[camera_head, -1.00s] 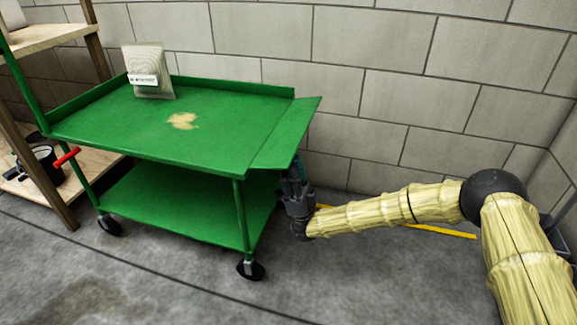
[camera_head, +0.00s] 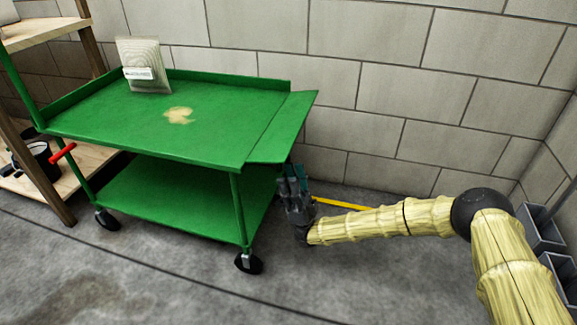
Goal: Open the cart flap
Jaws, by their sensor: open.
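The green cart (camera_head: 130,118) stands on the concrete floor against the block wall. Its flap (camera_head: 283,128) is at the right end of the top deck, roughly level with it and jutting out to the right. My gripper (camera_head: 291,172) is below the flap's outer edge, beside the cart's right end, fingers pointing up. It is open and appears to hold nothing. I cannot tell whether the fingertips touch the flap's underside.
A filter pack (camera_head: 145,66) stands on the cart's top near the back. A wooden shelf (camera_head: 40,38) with a black bucket (camera_head: 38,160) is at left. Grey bins (camera_head: 540,228) are at far right. Floor in front is clear.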

